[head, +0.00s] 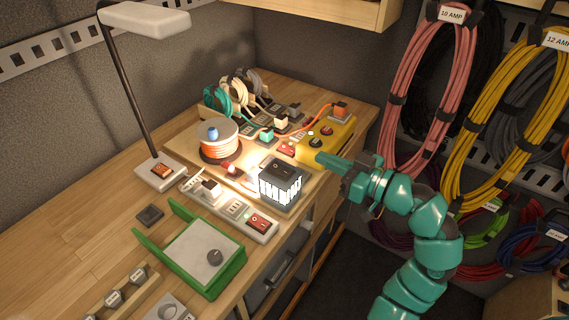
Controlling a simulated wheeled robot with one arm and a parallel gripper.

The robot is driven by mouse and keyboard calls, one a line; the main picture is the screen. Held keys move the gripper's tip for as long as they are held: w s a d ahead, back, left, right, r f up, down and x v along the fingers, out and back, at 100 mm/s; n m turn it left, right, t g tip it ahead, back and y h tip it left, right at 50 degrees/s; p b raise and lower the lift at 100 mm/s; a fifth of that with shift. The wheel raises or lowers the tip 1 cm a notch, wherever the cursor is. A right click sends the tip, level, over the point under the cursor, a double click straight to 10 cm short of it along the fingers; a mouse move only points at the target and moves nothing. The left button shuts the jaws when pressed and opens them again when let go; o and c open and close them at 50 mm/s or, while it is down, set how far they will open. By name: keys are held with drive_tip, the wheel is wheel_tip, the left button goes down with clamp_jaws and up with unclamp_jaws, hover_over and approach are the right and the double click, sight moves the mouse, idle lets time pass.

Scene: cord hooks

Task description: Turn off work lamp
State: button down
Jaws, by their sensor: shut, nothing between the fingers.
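A box-shaped lamp (281,186) with a dark top and brightly glowing sides stands on a board on the bench; a dark switch (279,169) shows on its top. A desk lamp (145,18) with a flat white head on a dark pole stands at the left; its head shows no clear glow. An orange-lit rocker switch (162,170) is on its base. I cannot tell for sure which one the task calls the work lamp. My gripper (322,158) is shut and empty, right of and above the box-shaped lamp, apart from it, near the yellow box.
A yellow box (327,140) with red switches sits behind my gripper. A white power strip (235,210) with a red switch lies in front of the box-shaped lamp. A cord reel (219,143) and a green-framed unit (205,255) are close by. Coiled cords (429,90) hang at right.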

drive_tip(key=shift+s+a+f+n+g, duration=0.15)
drive_tip(key=shift+a+f+n+g, duration=0.1)
drive_tip(key=shift+f, duration=0.2)
drive_tip(key=shift+s+a+f+n+g, duration=0.15)
drive_tip(key=shift+f+g, duration=0.1)
drive_tip(key=shift+f, duration=0.15)
drive_tip(key=shift+w, duration=0.1)
drive_tip(key=p, duration=0.4)
hover_over(284, 171)
drive_tip(key=shift+s+d+f, duration=0.2)
drive_tip(key=shift+s+f, duration=0.1)
drive_tip(key=shift+f, duration=0.05)
wheel_tip(284, 171, down, 3)
drive_tip(key=shift+w+a+r+p, duration=0.1)
drive_tip(key=shift+w+r+p, duration=0.05)
drive_tip(key=shift+p, duration=0.5)
drive_tip(key=shift+w+f, duration=0.1)
drive_tip(key=shift+f, duration=0.7)
